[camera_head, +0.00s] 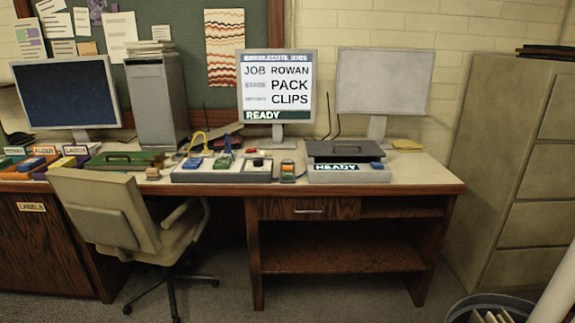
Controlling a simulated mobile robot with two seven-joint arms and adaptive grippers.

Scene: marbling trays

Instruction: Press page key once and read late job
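The middle monitor (277,87) is lit and reads "JOB ROWAN", "PACK", "CLIPS" and "READY" on a dark band. Its header and two small grey labels are too blurred to read surely. A low grey key panel (205,177) on the desk in front of it carries blue keys (192,163) and other small coloured parts. I cannot tell which is the page key. A grey device (346,165) at the right shows "READY" on its front strip. Neither of my grippers is in view.
The desk (430,176) has a bare patch at its right end. An office chair (110,215) stands before its left part. Name-labelled trays (45,163) and a green tray (124,160) lie left. A filing cabinet (515,150) and a bin (468,309) are right.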

